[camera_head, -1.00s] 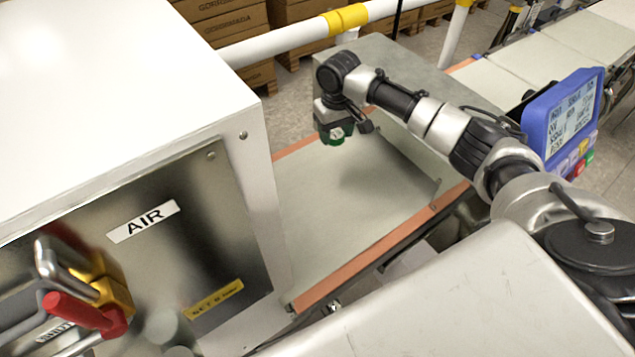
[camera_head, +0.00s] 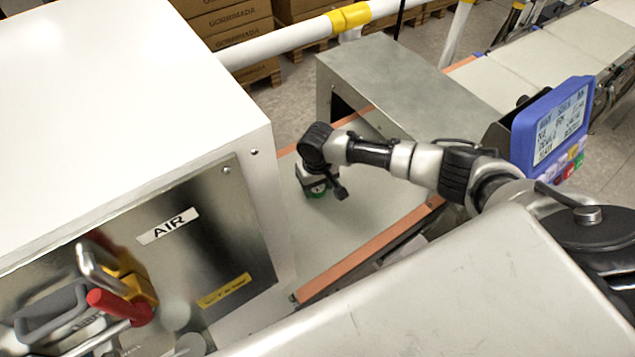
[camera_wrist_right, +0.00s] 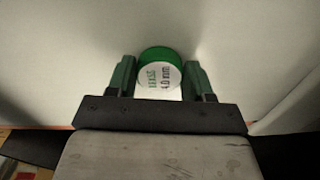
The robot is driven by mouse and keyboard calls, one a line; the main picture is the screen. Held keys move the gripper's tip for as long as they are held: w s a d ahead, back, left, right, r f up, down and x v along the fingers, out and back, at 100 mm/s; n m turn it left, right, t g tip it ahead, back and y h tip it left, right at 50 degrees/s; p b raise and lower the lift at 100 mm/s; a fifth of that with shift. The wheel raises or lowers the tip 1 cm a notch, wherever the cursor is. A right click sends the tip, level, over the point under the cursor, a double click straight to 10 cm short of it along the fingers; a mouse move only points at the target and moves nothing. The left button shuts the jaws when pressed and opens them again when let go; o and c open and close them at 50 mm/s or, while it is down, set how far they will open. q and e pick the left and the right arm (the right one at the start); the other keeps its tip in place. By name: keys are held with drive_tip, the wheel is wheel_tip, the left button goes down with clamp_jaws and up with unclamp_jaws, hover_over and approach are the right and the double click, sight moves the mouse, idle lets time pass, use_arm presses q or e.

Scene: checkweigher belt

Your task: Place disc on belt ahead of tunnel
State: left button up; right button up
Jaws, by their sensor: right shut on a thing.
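My right gripper (camera_wrist_right: 160,80) is shut on a disc (camera_wrist_right: 160,73) with a green rim and a white printed face; its two fingers sit on either side of it. The tunnel (camera_head: 400,75) is a grey metal housing over the belt, behind and to the right of the gripper. My left gripper is not in view.
A white cabinet (camera_head: 130,90) with an AIR label stands at the left, close to the gripper. Orange rails (camera_head: 360,258) edge the belt. A blue display (camera_head: 553,125) stands at the right, near my arm. A white and yellow guard rail (camera_head: 290,45) runs behind.

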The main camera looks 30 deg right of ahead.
drive_tip(key=shift+f, duration=0.1)
drive_tip(key=o, duration=0.9)
wheel_tip(320, 180, up, 12)
drive_tip(key=shift+r+b, duration=0.15)
drive_tip(key=shift+b, duration=0.55)
